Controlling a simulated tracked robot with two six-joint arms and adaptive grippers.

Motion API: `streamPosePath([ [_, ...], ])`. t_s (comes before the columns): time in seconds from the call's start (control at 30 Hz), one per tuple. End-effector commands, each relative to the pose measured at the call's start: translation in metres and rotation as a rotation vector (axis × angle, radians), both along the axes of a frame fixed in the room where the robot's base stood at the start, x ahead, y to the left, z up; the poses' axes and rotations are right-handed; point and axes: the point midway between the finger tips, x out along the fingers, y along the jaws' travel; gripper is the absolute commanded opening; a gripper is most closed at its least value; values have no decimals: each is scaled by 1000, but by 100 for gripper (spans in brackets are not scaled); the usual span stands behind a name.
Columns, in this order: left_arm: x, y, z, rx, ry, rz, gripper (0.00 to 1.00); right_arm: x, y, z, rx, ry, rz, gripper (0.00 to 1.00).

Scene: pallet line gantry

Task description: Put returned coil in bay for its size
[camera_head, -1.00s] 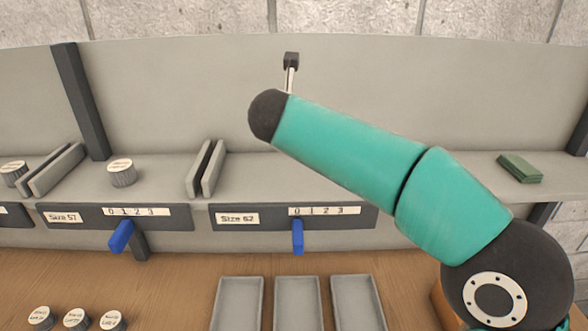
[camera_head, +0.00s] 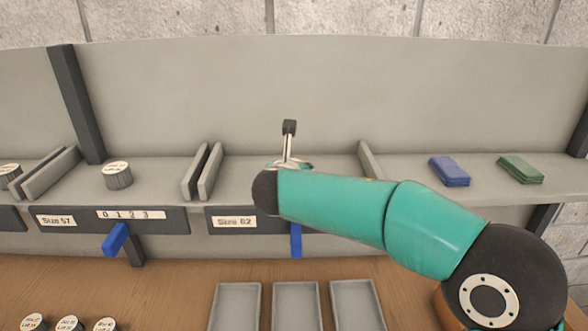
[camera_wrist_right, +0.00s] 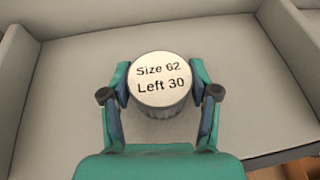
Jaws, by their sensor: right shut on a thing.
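In the right wrist view the coil (camera_wrist_right: 161,88), a pale round drum with a ribbed side, reads "Size 62 Left 30". My right gripper (camera_wrist_right: 162,73) is shut on its two sides, above a grey bay floor (camera_wrist_right: 75,85). I cannot tell if the coil touches the floor. In the head view my right arm reaches over the bay labelled "Size 62" (camera_head: 234,222); its fingers and coil are mostly hidden behind the arm. The bay labelled "Size 57" (camera_head: 57,221), left of it, holds one coil (camera_head: 117,176). My left gripper is not in view.
Grey dividers (camera_head: 203,172) separate the bays. Blue tabs (camera_head: 116,238) hang at the shelf front. Blue (camera_head: 450,171) and green (camera_head: 520,169) flat stacks lie at the right. Empty trays (camera_head: 296,307) and several coils (camera_head: 69,325) are on the wooden bench.

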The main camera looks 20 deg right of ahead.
Motion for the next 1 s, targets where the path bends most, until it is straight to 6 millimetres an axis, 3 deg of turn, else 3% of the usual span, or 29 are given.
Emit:
streamPosePath([
  [0.03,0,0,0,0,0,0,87,0,0,0,0,0,0,2],
  [0.07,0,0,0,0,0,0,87,0,0,-1,0,2,0,65],
  [0.2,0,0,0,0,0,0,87,0,0,-1,0,2,0,85],
  [0.67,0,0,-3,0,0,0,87,-8,4,4,-1,-2,2,85],
  [1.0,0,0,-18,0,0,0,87,-61,27,27,0,-2,4,85],
])
